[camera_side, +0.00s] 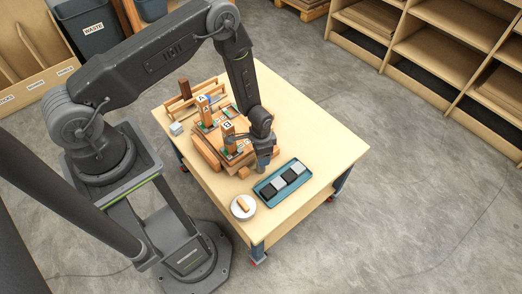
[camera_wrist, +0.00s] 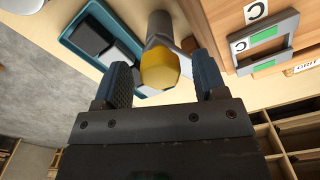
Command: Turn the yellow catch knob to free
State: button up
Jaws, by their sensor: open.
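The yellow catch knob (camera_wrist: 160,68) is a faceted cap on a grey cylindrical stem in the wrist view. My gripper (camera_wrist: 163,78) is open, with one blue-padded finger on each side of the knob and gaps showing between. How deep the knob sits between the fingers is hard to judge. In the side view my gripper (camera_side: 263,162) points down at the front right corner of the wooden fixture (camera_side: 207,150), and the knob is hidden there. Beside the knob, the fixture carries a C label and a grey frame (camera_wrist: 266,42) with a green window.
A teal tray (camera_wrist: 73,42) holding dark and light blocks lies close beside the knob. A white round dish (camera_side: 236,215) with a tan piece on it stands near the table's front corner. Upright blocks marked A and B stand on the fixture. The table's right side (camera_side: 325,140) is clear.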

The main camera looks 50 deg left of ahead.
notch_tip(320, 180, up, 14)
dwell(0.5)
jog(key=shift+f, duration=0.1)
jog(key=w+a+f+n+g+h, duration=0.15)
jog(key=a+n+h, duration=0.3)
jog(key=n, duration=1.35)
jog(key=shift+y, duration=0.25)
jog(key=x, duration=1.3)
jog(key=shift+w+a, duration=0.1)
jog(key=shift+w, duration=0.05)
